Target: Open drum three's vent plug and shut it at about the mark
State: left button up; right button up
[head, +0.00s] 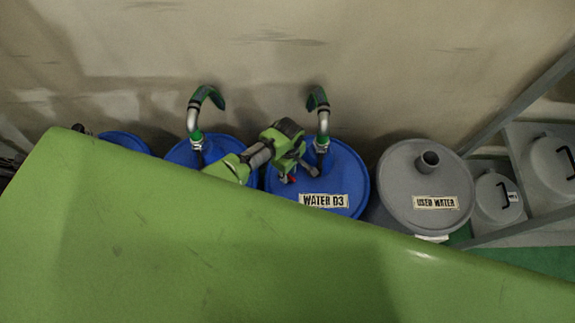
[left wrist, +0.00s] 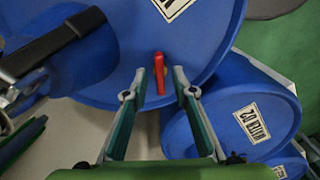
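Drum three (head: 345,170) is the blue drum labelled WATER D3; its lid fills the top of the left wrist view (left wrist: 210,35). Its small red vent plug (head: 292,179) sits near the lid's front left edge, partly hidden by my gripper. In the left wrist view the red plug (left wrist: 159,62) shows between my fingertips, with gaps on both sides. My left gripper (head: 298,173) is open over the lid. I cannot tell how deep the fingers reach around the plug. No mark for the plug is readable. My right gripper is not in view.
Curved hose pipes rise from drum three (head: 321,115) and the blue drum to its left (head: 194,115). A grey USED WATER drum (head: 400,175) stands to the right. A metal frame (head: 520,110) with grey containers is farther right. The wall (head: 290,50) is behind.

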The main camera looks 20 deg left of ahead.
aim_at(288, 175)
pick_arm(q)
notch_tip(288, 175, up, 12)
jog(key=shift+f, duration=0.2)
dwell(0.6)
